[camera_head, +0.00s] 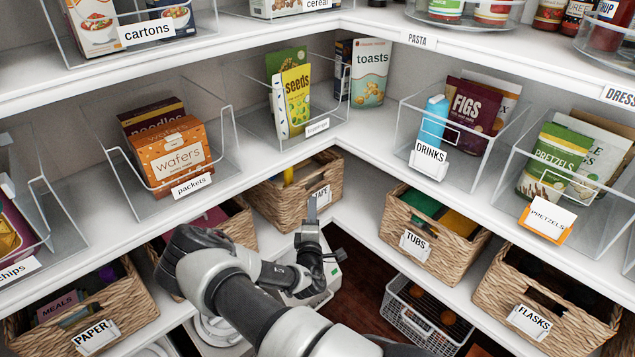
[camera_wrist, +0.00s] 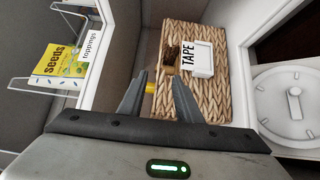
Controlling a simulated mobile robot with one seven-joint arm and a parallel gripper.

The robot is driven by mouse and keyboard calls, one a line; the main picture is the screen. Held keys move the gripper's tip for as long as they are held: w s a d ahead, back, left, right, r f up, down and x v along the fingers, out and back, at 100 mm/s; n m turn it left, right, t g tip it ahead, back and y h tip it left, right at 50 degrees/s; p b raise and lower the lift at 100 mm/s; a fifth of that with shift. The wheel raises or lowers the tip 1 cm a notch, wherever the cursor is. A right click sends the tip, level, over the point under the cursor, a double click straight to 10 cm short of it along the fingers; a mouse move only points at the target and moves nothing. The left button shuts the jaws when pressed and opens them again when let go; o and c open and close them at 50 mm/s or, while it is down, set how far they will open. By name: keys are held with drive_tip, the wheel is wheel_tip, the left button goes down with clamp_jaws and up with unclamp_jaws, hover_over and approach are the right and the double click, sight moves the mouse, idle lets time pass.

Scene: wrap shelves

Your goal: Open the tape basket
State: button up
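The tape basket (camera_head: 284,205) is a woven wicker basket in the back corner of the lower shelf, with a white TAPE label on its front. Something yellow shows at the basket's rim. My gripper (camera_wrist: 158,88) is open, with a clear gap between its two fingers and nothing held. In the head view my gripper (camera_head: 312,215) is in front of the label and partly covers it. Whether it touches the basket cannot be told.
A TUBS basket (camera_head: 425,255) stands to the right and a PAPER basket (camera_head: 80,310) to the left. Another basket (camera_head: 235,222) is partly hidden by my arm. A white scale (camera_wrist: 290,105) shows at right.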

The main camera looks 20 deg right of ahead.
sight(315, 176)
drive_tip(key=b+x, duration=0.3)
drive_tip(key=x, duration=1.3)
